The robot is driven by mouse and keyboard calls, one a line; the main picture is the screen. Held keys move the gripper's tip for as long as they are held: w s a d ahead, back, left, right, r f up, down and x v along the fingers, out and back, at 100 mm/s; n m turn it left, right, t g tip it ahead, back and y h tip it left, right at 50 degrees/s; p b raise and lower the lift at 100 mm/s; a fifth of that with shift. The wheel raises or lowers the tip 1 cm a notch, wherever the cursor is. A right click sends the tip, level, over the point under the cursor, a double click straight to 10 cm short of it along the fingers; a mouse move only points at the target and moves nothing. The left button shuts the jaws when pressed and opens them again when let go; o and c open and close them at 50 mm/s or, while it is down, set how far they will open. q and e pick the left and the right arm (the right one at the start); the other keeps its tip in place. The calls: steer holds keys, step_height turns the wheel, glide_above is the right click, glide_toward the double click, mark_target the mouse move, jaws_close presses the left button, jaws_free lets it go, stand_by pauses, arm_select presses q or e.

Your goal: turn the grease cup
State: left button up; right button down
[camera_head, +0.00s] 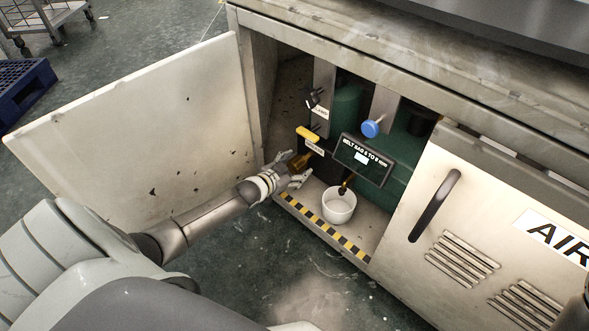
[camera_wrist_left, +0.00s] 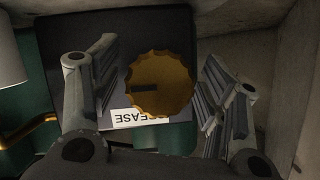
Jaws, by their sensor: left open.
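The grease cup is a brass, ridged round cap (camera_wrist_left: 160,84) on a dark block in the left wrist view. A dark mark shows on its face, and a partly covered label reading "GREASE" sits upside down below it. In the head view the brass cup (camera_head: 299,162) shows partly behind the fingers, inside the open cabinet. My left gripper (camera_head: 294,169) is open, with one finger on each side of the cup. In the wrist view gaps show between the fingers and the cap. My right gripper does not show.
The open cabinet door (camera_head: 140,125) stands left of my left arm. A white pot (camera_head: 338,206) stands on the cabinet floor right of the gripper. A yellow handle (camera_head: 307,134), a blue knob (camera_head: 371,128) and a belt-sag sign (camera_head: 362,159) are close by. The right door (camera_head: 480,220) is shut.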

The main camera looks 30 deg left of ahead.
arm_select(q)
steer(key=c, duration=1)
steer(key=shift+d, duration=0.1)
steer(key=shift+p, duration=0.35)
